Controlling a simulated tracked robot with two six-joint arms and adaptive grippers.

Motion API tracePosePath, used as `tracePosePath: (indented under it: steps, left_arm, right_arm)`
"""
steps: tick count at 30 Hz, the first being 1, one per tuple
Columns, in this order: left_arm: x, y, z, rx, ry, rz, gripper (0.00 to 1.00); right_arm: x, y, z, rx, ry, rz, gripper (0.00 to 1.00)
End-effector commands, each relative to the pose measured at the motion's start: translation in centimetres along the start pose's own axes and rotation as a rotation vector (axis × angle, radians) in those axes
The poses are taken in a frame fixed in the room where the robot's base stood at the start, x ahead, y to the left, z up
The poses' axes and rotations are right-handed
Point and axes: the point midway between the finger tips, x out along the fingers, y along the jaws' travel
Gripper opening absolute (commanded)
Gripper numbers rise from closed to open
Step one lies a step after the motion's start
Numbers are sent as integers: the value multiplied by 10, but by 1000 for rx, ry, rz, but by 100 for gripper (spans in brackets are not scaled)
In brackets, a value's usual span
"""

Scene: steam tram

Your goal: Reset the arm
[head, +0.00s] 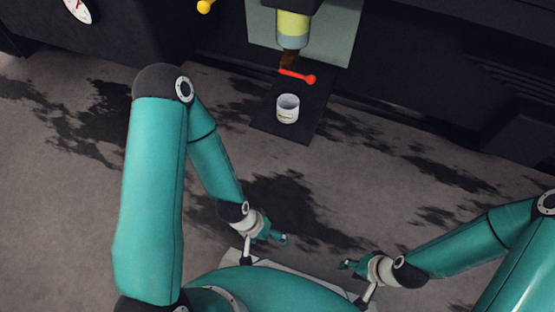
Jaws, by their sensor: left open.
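My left gripper (276,238) is at the end of the teal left arm, low in the middle of the head view, close above my own base. It is open, with nothing seen in it. My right gripper (350,265) is a little further right and lower, also near my base. Its fingers are small in the picture, and I cannot tell whether they are open or shut. I see no object at its tips. The two grippers are apart and point roughly towards each other.
A white cup (287,109) stands on a dark plate (306,122) at the top middle. Above it are a red lever (297,76) and a yellow-green cylinder (293,26). A round gauge (77,11) and yellow knob (205,6) are at upper left. Stained grey floor lies between.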

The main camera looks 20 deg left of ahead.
Motion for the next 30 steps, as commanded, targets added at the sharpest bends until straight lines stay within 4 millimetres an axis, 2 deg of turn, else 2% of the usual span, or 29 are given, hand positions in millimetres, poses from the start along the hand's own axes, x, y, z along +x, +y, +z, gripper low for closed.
tracePosePath:
  steps: [5, 8, 30]
  left_arm:
    - [-28, 10, -1, 0, 3, 0, 89]
    - [-55, 20, 0, 0, 3, 0, 89]
    - [-311, 112, 2, 1, 4, 1, 89]
  right_arm:
    - [-28, -10, 0, 0, 0, 0, 40]
    - [-55, -20, 0, 0, 0, 0, 40]
    - [-311, -112, 2, 0, 0, 0, 40]
